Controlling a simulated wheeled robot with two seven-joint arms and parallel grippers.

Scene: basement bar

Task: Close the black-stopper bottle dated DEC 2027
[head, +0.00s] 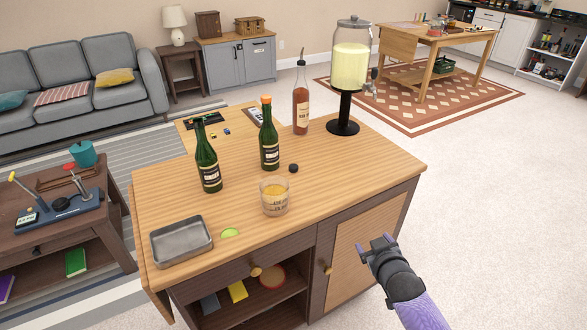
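A dark green bottle (208,168) stands upright at the left of the wooden cabinet top, with a black piece (198,119) at its mouth. I cannot tell how that piece sits. A second green bottle (269,146) with an orange stopper (266,99) stands to its right. A small round black piece, perhaps a stopper (293,168), lies on the top just right of the second bottle. The label dates are too small to read. My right gripper (374,242) is open and empty, in front of the cabinet's right door, away from the bottles. My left gripper is out of view.
A glass of amber drink (274,197), a lime wedge (230,232) and a metal tray (181,241) are near the front. An amber bottle (301,108) and a drink dispenser (350,68) stand at the back. The right part of the top (370,160) is clear.

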